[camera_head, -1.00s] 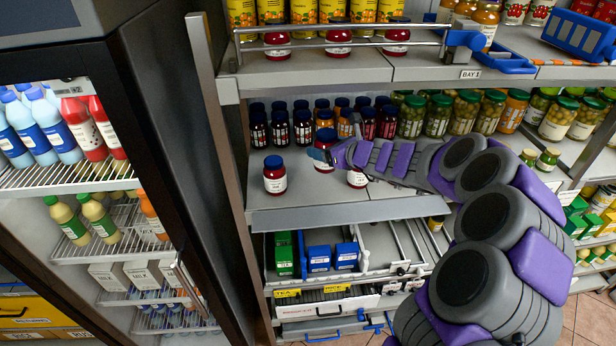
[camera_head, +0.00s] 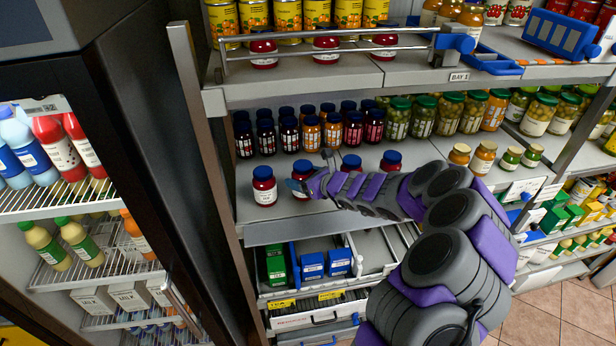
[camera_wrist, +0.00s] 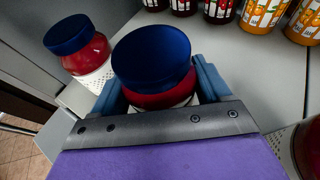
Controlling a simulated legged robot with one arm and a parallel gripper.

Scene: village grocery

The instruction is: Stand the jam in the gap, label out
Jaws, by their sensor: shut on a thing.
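The held jam jar (camera_head: 304,168), with a blue lid and red contents, is between the jaws of my gripper (camera_head: 301,187) at the front of the middle shelf. In the wrist view the jar's lid (camera_wrist: 152,52) fills the space between the blue fingers. It looks about upright; its label is mostly hidden, and I cannot tell whether its base touches the shelf. A matching jar (camera_head: 264,186) stands just left, white label facing out; it also shows in the wrist view (camera_wrist: 78,45). Two more blue-lidded jars (camera_head: 350,163) (camera_head: 391,161) stand to the right, partly hidden by my arm.
Dark jars and orange jars (camera_head: 311,134) stand in rows behind. The shelf above has a front rail (camera_head: 340,52) and a blue-grey bracket (camera_head: 455,40). A dark upright post (camera_head: 200,120) and fridge stand left. An open drawer (camera_head: 375,250) lies below.

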